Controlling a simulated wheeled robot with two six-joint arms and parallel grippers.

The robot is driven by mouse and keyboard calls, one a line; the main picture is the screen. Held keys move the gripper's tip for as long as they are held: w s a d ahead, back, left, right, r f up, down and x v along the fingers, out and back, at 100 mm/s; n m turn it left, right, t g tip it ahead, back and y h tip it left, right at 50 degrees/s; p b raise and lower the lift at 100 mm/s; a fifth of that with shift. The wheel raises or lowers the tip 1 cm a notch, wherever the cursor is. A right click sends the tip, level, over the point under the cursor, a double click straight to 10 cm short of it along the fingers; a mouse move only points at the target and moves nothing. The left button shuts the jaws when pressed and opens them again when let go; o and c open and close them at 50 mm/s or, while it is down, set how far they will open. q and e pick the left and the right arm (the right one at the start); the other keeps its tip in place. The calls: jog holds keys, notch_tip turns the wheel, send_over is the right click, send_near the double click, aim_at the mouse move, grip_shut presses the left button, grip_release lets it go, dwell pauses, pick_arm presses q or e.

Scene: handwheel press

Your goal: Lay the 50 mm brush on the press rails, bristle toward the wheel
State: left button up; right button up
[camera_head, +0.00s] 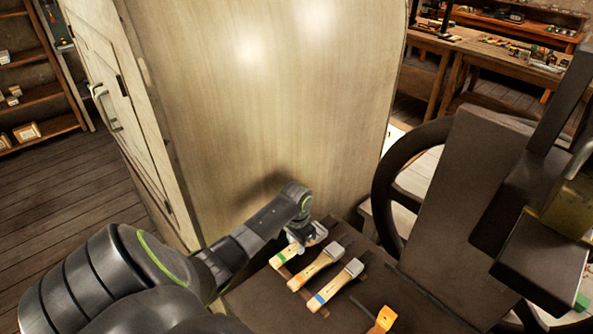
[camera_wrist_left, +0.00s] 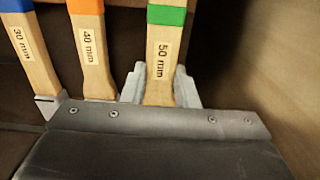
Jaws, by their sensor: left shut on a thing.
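The 50 mm brush (camera_wrist_left: 159,62) has a wooden handle with a green band. In the head view its green end (camera_head: 283,255) shows at the left of a row of brushes, and its other end is hidden under my gripper. My left gripper (camera_head: 308,238) is shut on its handle, with a grey finger on each side in the left wrist view (camera_wrist_left: 160,88). The press handwheel (camera_head: 383,190) is a large dark ring at the right, beside the dark press body (camera_head: 463,170). I cannot make out the press rails clearly.
The 40 mm brush (camera_wrist_left: 91,50), orange-banded, and the 30 mm brush (camera_wrist_left: 33,52), blue-banded, lie beside it. A tall pale cabinet (camera_head: 270,100) stands close behind my gripper. An orange object (camera_head: 382,320) sits at the front. The dark bench top (camera_head: 350,310) has some bare room.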

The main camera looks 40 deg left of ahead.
dwell(0.7)
pick_arm(q)
jog(key=shift+p, duration=0.4)
jog(key=shift+p, duration=0.4)
dwell(0.3)
jog(key=shift+f+b, duration=0.6)
jog(key=shift+f, duration=0.5)
dwell(0.4)
jog(key=o, duration=1.1)
jog(key=shift+r, duration=0.1)
notch_tip(320, 180, up, 17)
jog(key=shift+r+b, duration=0.15)
jog(key=shift+b, duration=0.15)
jog(key=shift+s, duration=0.1)
